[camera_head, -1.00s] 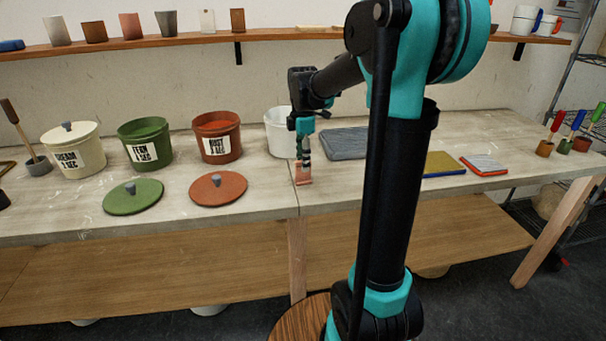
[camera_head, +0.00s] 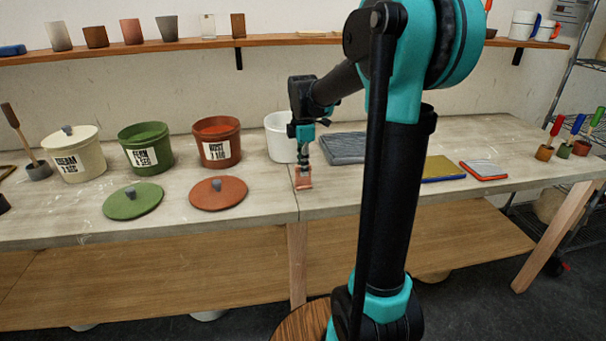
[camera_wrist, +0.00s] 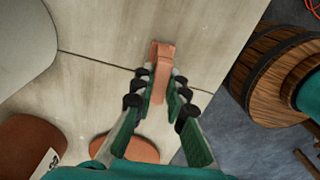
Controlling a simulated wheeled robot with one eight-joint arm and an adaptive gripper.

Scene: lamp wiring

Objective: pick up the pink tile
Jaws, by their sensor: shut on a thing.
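The pink tile (camera_head: 303,181) is at the front part of the worktable, right of the red-brown lid. In the wrist view the tile (camera_wrist: 161,62) stands out between the fingertips, its far end beyond them. My gripper (camera_head: 303,166) points down over the table and is shut on the tile. The wrist view shows its two fingers (camera_wrist: 160,85) on either side of the tile. I cannot tell whether the tile's lower edge touches the table.
A red-brown lid (camera_head: 218,193) and a green lid (camera_head: 133,201) lie to the left. Behind them stand a cream bucket (camera_head: 77,160), a green bucket (camera_head: 146,155) and a red-brown bucket (camera_head: 218,150). A white bucket (camera_head: 281,143) and a grey folded cloth (camera_head: 345,147) are behind the gripper.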

